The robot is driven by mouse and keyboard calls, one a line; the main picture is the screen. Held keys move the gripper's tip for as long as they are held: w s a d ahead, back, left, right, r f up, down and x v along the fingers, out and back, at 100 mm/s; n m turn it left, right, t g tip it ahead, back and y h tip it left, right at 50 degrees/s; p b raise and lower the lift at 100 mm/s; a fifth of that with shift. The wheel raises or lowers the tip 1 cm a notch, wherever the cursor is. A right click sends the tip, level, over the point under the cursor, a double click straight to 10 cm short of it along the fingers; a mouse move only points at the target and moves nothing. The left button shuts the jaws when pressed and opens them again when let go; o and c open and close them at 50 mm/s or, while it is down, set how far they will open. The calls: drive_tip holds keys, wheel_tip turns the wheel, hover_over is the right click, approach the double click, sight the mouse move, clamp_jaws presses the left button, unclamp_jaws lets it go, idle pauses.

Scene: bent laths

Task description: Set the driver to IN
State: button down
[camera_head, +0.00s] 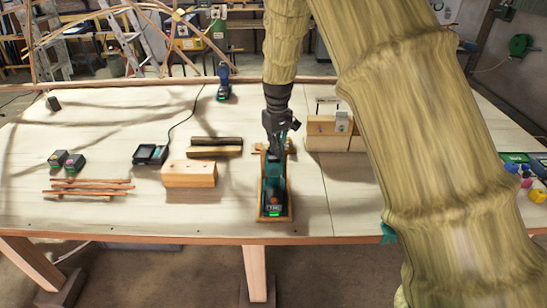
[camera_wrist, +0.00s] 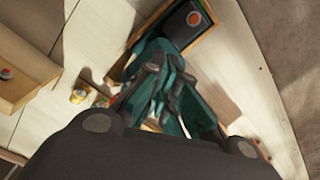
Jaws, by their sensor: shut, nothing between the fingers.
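In the wrist view the driver's teal body (camera_wrist: 157,52) lies partly behind my fingers. My gripper (camera_head: 276,150) points down over the driver's far end. It is shut with nothing held, and its fingers (camera_wrist: 165,82) are close to the teal body. I cannot tell whether they touch it. The driver's direction switch and its setting are hidden or too small to tell.
A wooden block (camera_head: 189,174), dark and pale bars (camera_head: 215,147), a charger (camera_head: 150,154), batteries (camera_head: 67,161) and thin laths (camera_head: 90,188) lie left. A blue driver (camera_head: 223,82) stands behind. A wooden fixture (camera_head: 326,137) stands close right. My arm covers much of the right side.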

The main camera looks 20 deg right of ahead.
drive_tip(key=shift+f, duration=0.7)
idle(0.6)
drive_tip(key=shift+r, duration=0.1)
drive_tip(key=shift+r+p, duration=2.3)
drive_tip(key=shift+r, duration=1.15)
drive_tip(key=shift+f, duration=0.1)
